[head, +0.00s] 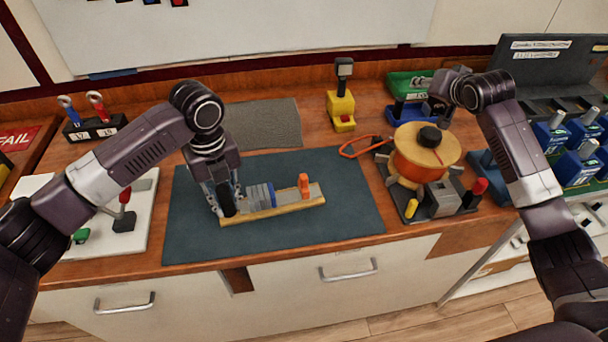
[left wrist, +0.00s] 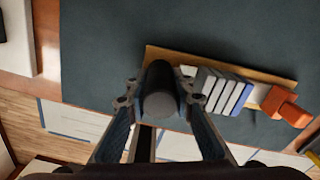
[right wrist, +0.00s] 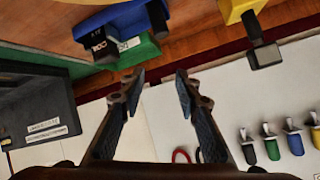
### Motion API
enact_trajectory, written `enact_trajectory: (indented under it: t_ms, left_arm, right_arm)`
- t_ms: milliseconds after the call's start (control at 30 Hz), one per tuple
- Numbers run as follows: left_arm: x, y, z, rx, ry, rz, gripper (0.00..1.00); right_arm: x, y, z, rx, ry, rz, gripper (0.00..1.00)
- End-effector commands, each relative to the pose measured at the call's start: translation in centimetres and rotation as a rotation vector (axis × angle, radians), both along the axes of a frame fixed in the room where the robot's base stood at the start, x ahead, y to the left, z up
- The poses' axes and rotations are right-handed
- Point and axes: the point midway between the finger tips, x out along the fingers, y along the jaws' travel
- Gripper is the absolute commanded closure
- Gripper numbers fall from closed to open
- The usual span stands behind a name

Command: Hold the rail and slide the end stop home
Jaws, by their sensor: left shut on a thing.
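A rail on a wooden strip (head: 268,212) lies on the dark mat. Grey and blue breaker blocks (head: 259,195) sit side by side on it, and the left wrist view shows them too (left wrist: 222,91). The orange end stop (head: 303,184) stands farther right on the rail, apart from the blocks in the head view; it also shows in the left wrist view (left wrist: 283,104). My left gripper (head: 222,200) is shut on a dark upright cylinder (left wrist: 160,92) at the rail's left end. My right gripper (right wrist: 160,82) is open and empty, above the back right of the bench.
The dark mat (head: 340,205) is clear around the rail. A white switch board (head: 140,222) is left.

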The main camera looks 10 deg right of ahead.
Motion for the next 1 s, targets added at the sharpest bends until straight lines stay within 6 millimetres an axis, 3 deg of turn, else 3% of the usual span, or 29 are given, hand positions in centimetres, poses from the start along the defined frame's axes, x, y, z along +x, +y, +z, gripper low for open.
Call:
enact_trajectory:
  t_ms: [33,200,300,400,500,700,833,1000]
  left_arm:
    - [0.0,0.0,0.1,-0.001,0.0,0.0,1.0]
    - [0.0,0.0,0.0,0.0,0.0,0.0,1.0]
    - [0.0,0.0,0.0,0.0,0.0,0.0,1.0]
    - [0.0,0.0,0.0,0.0,0.0,0.0,1.0]
    - [0.0,0.0,0.0,0.001,0.0,0.0,1.0]
    - [0.0,0.0,0.0,0.0,0.0,0.0,1.0]
    - [0.0,0.0,0.0,0.0,0.0,0.0,1.0]
    - [0.0,0.0,0.0,0.0,0.0,0.0,1.0]
  right_arm:
    - [0.1,5.0,0.9,0.039,0.031,0.061,0.7]
    - [-3.1,19.1,1.9,0.104,0.204,0.24,0.7]
    - [-6.8,25.8,2.3,0.085,0.316,0.335,0.7]
    - [-11.2,30.6,2.5,0.025,0.423,0.412,0.7]
    - [-15.2,33.3,2.5,-0.06,0.513,0.461,0.7]
    - [-20.4,34.8,2.4,-0.208,0.618,0.496,0.7]
    - [-21.5,34.8,2.1,-0.249,0.645,0.499,0.7]
    - [-21.1,34.8,0.2,-0.254,0.653,0.496,0.7]
